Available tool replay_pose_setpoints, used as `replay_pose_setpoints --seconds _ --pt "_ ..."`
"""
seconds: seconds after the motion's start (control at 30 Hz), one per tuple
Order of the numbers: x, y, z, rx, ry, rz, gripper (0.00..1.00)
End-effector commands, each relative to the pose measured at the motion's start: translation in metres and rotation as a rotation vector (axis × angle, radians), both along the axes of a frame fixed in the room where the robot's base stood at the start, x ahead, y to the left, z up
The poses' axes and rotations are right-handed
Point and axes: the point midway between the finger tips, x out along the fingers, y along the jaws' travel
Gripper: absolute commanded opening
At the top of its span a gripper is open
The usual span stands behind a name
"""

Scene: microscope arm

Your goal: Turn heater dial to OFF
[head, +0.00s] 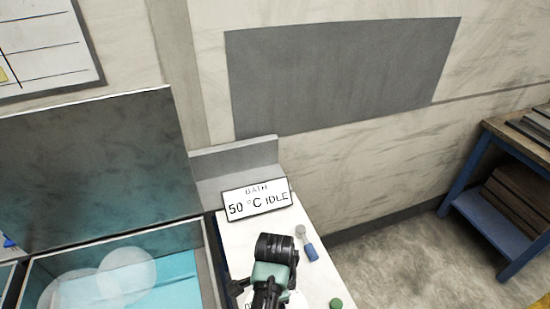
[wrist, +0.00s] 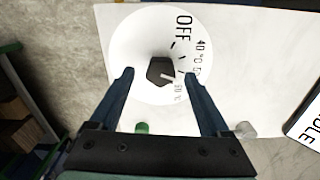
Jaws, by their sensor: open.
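In the wrist view the heater dial is a dark knob (wrist: 161,71) on a round white scale plate (wrist: 140,30). The plate is marked OFF at the top, then 40 °C and further temperature marks down its right side. A light pointer on the knob points to the lower right, away from OFF. My gripper (wrist: 156,74) is open, with one finger on each side of the knob and a gap on both sides. In the head view my gripper and wrist (head: 270,270) hang over the white panel (head: 235,245) and hide the dial's knob.
A display (head: 258,200) reads BATH 50 °C IDLE behind the dial. An open bath (head: 210,265) with blue contents lies left. A blue bench (head: 480,215) stands far right.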

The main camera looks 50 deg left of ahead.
Motion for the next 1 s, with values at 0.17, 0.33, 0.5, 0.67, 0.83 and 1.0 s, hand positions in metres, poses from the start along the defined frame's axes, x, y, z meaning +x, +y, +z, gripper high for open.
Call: replay_pose_setpoints --seconds 0.17,0.33,0.5,0.67,0.83,1.0 --pt "0.000 0.000 -0.016 0.000 0.000 0.000 0.81" --pt "0.000 0.000 -0.020 0.001 -0.002 0.001 0.81" --pt "0.000 0.000 -0.019 0.001 -0.002 0.001 0.81" --pt "0.000 0.000 -0.019 0.001 -0.002 0.001 0.52" --pt "0.000 0.000 -0.019 0.000 -0.001 0.001 0.21" --pt "0.000 0.000 -0.019 0.000 -0.001 0.001 0.00"
